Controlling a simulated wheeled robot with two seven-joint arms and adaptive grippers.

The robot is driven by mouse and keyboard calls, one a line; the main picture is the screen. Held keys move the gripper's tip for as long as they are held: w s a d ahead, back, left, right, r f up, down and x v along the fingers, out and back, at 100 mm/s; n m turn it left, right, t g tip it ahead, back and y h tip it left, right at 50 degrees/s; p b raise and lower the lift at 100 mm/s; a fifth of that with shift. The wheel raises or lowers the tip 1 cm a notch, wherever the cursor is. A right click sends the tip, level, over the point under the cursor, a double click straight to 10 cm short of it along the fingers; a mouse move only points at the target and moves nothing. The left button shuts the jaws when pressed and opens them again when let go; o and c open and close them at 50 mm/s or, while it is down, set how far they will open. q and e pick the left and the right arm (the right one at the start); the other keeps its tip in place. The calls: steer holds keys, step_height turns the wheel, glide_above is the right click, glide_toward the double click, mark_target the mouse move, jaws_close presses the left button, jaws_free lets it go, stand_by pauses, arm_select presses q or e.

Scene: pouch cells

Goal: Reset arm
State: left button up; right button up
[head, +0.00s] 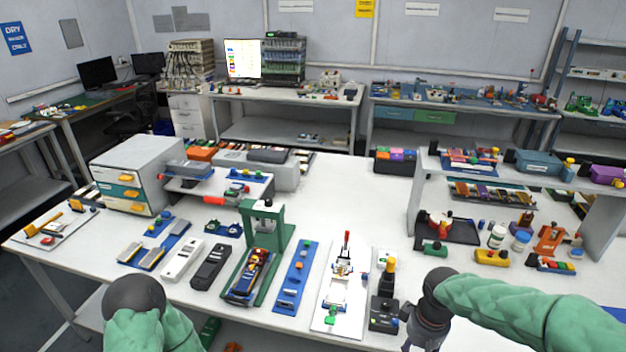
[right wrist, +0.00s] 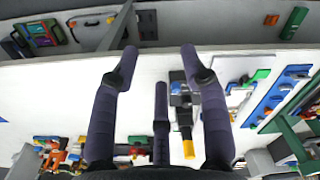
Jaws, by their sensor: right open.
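My right arm (head: 530,305), in a green sleeve, reaches in from the right in the head view. My right gripper (head: 425,335) hangs over the front edge of the table (head: 390,215), just right of a black device with a yellow-and-black knob (head: 385,305). In the right wrist view my right gripper (right wrist: 158,68) has its dark fingers spread, with nothing between them. The black device (right wrist: 182,95) shows beyond them, apart from the fingers. My left arm (head: 140,325) shows at the bottom left only as a green sleeve and dark round joint; its gripper is out of frame.
A green press (head: 278,225), a blue strip (head: 296,280) and a white board with a red-handled tool (head: 325,318) stand along the front. A drawer unit (head: 125,178) is at the left, a raised shelf (head: 590,188) at the right. The table's centre is clear.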

steer(key=s+a+f+m+y, duration=0.1)
steer(key=a+f+y, duration=0.1)
steer(key=a+f, duration=0.45)
steer(key=s+a+f+m+y, duration=0.1)
steer(key=a+f, duration=0.2)
steer(key=f, duration=0.7)
arm_select(q)
steer(key=shift+w+f, duration=0.1)
steer(key=shift+w, duration=0.25)
arm_select(e)
steer(key=s+a+f+m, duration=0.3)
steer(key=s+f, duration=0.5)
steer(key=f, duration=0.4)
steer(key=shift+s+a+m+y, duration=0.3)
steer(key=shift+a+y, duration=0.1)
steer(key=shift+a, duration=0.35)
